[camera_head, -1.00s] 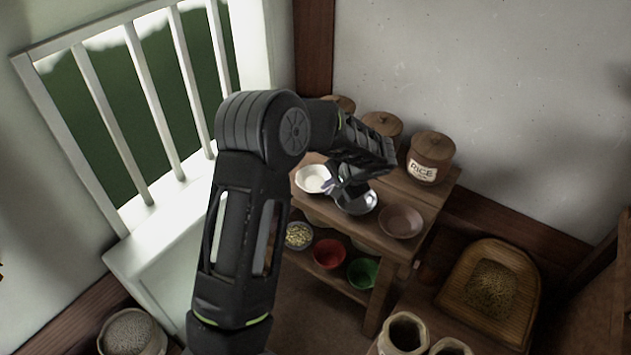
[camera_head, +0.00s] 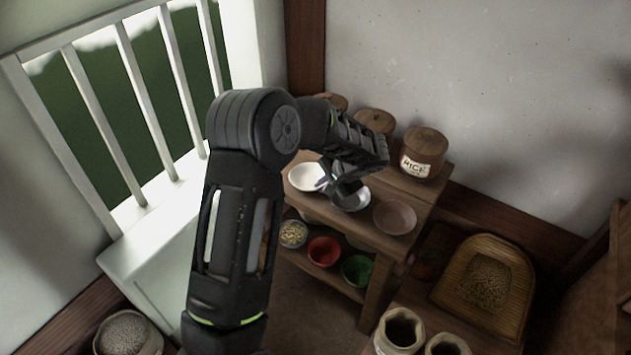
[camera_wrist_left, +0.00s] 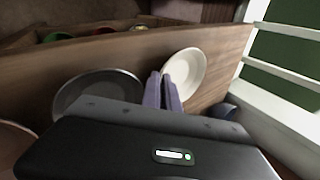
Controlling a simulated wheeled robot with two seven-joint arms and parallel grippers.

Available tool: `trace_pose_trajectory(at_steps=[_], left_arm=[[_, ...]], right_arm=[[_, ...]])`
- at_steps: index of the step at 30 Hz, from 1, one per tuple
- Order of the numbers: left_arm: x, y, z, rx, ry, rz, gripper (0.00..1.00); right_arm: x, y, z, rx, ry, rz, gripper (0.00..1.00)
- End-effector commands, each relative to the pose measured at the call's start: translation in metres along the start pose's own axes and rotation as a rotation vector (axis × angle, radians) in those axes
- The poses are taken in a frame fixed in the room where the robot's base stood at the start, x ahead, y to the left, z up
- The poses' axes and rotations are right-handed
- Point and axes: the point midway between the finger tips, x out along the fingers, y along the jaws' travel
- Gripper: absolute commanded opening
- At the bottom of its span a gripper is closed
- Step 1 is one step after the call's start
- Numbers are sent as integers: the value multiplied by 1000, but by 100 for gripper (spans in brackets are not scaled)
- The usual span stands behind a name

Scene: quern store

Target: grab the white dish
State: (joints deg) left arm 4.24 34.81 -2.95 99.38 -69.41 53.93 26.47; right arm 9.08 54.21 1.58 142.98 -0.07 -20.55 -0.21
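The white dish (camera_head: 303,178) sits at the left end of the wooden shelf top, and it also shows in the left wrist view (camera_wrist_left: 190,72). My left gripper (camera_head: 323,183) reaches down at its right-hand rim. In the left wrist view its two pale purple fingers (camera_wrist_left: 162,88) are close together over the dish's near edge, seemingly with the rim between them. The dish looks level and still resting on the shelf. The exact contact is small and partly hidden. My right gripper is not in view.
A grey metal bowl (camera_head: 351,200) sits right beside the gripper, with a brown dish (camera_head: 395,217) further right. Lidded jars, including a rice jar (camera_head: 422,155), stand behind. A red bowl (camera_head: 324,251) and a green bowl (camera_head: 357,270) sit on the lower shelf. A barred window is at left.

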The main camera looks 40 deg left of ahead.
Motion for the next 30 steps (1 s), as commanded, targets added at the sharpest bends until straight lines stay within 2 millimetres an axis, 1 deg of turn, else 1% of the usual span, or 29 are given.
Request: trace_pose_trajectory(at_steps=[5, 8, 15, 18, 22, 30], left_arm=[[-11, -8, 0, -2, 1, -1, 0], [-24, -16, -1, -3, 3, -1, 0], [-64, -43, -1, -3, 4, -1, 0], [-75, -51, 0, -2, 2, -2, 0], [-82, -56, 0, 0, 1, 0, 0], [-83, -56, 0, 0, 0, 0, 0]], right_arm=[[-2, -1, 0, 0, 0, 0, 41], [-4, -1, 0, 0, 0, 0, 41], [-8, -3, 0, 0, 0, 0, 41], [-9, -4, 0, 0, 0, 0, 41], [-10, -4, 0, 0, 0, 0, 41], [-10, -4, 0, 0, 0, 0, 41]])
